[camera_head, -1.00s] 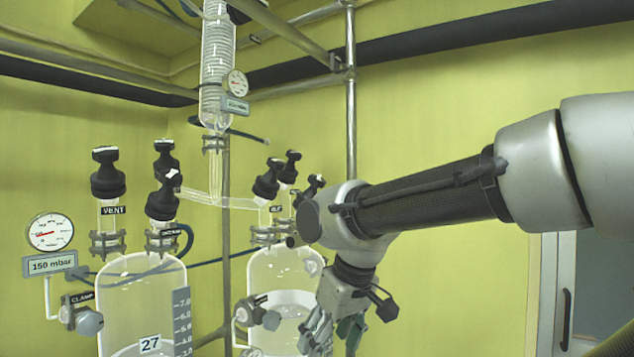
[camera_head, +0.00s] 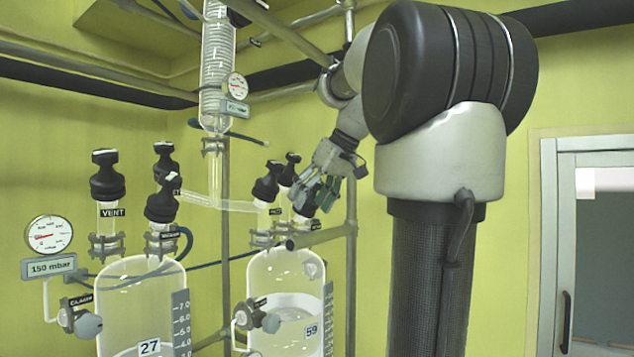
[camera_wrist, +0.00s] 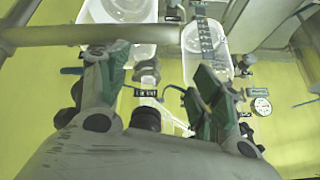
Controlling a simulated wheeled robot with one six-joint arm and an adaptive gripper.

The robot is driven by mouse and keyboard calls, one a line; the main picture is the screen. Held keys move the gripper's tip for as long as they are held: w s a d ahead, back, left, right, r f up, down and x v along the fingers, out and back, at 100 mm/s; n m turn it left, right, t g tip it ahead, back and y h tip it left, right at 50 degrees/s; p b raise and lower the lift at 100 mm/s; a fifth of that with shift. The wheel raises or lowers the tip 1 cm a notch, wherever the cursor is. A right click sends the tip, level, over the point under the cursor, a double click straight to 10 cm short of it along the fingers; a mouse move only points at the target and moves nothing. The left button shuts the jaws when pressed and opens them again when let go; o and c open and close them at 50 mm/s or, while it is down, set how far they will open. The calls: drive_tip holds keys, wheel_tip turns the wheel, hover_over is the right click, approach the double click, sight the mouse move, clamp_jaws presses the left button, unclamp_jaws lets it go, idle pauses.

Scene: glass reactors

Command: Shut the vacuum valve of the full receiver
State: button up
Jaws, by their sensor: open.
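Two clear glass receivers stand side by side in the head view. The left receiver (camera_head: 138,290) is labelled 27, with its liquid low. The right receiver (camera_head: 275,275) is labelled 59, and its liquid surface shows higher. Receiver 27 has a black VENT valve (camera_head: 107,178) and another black valve (camera_head: 162,203). Receiver 59 carries black-capped valves, one at front left (camera_head: 266,183) and one behind (camera_head: 289,168). My gripper (camera_head: 316,196) is open beside these, partly covering the rightmost one. In the wrist view a black knob (camera_wrist: 146,118) shows between my open fingers; contact is unclear.
A round gauge (camera_head: 47,234) with a 150 mbar plate is left of receiver 27. A glass coil column (camera_head: 217,70) hangs above, with a second gauge (camera_head: 237,86). Metal rails (camera_head: 351,150) stand close to my gripper. A door (camera_head: 590,240) is at right.

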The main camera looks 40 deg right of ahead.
drive_tip(key=w+d+r+n+t, duration=0.2)
drive_tip(key=w+d+r, duration=0.3)
drive_tip(key=d+r, duration=0.5)
drive_tip(key=shift+y, duration=0.3)
drive_tip(key=x, duration=0.5)
drive_tip(key=d+x, duration=0.1)
drive_tip(key=x, duration=0.1)
drive_tip(key=shift+w+a+f, duration=0.1)
drive_tip(key=shift+w+f, duration=0.2)
drive_tip(key=shift+f, duration=0.15)
drive_tip(key=c, duration=1)
drive_tip(key=shift+c, duration=0.2)
drive_tip(key=shift+m, duration=0.3)
